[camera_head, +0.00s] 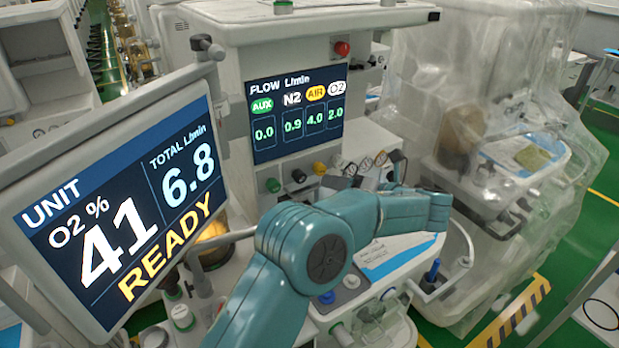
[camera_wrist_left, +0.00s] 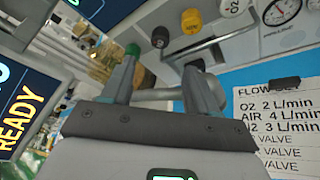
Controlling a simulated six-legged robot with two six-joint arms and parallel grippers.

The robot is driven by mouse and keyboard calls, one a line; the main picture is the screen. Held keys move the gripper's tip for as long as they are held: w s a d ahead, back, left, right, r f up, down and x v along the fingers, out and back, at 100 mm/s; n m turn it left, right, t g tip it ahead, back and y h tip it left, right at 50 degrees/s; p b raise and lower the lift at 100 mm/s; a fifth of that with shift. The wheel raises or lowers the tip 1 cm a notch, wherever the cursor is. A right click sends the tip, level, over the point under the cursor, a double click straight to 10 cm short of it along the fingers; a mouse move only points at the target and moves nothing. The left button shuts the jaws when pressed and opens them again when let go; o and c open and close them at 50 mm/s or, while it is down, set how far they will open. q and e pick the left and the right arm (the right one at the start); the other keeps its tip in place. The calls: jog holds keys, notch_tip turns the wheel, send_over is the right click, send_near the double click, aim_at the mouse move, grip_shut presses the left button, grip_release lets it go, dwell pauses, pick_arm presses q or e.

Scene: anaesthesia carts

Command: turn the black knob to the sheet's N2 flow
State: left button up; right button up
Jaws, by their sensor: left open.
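The black knob (camera_head: 298,175) sits on the cart's front panel between the green knob (camera_head: 272,185) and the yellow knob (camera_head: 319,168). In the left wrist view the black knob (camera_wrist_left: 160,37) lies beyond and between my fingertips, apart from them. My left gripper (camera_wrist_left: 162,65) is open and empty. In the head view the left gripper (camera_head: 368,170) is partly hidden behind my wrist, right of the knobs. The flow screen (camera_head: 297,112) reads N2 0.9, AIR 4.0, O2 2.0, AUX 0.0. The flow sheet (camera_wrist_left: 277,125) shows O2 2, AIR 4 and a partly covered line with 3 L/min.
A tilted monitor (camera_head: 125,200) reading 41, 6.8 and READY stands at the left. A white knob (camera_wrist_left: 232,8) and a gauge (camera_wrist_left: 282,10) sit right of the yellow knob. A pale bar (camera_wrist_left: 160,94) crosses behind my fingers. A plastic-covered cart (camera_head: 490,110) stands at right.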

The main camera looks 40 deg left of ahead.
aim_at(303, 178)
pick_arm(q)
jog(key=p+x, duration=0.1)
jog(key=x, duration=0.9)
jog(key=shift+a, duration=0.2)
jog(key=c, duration=1)
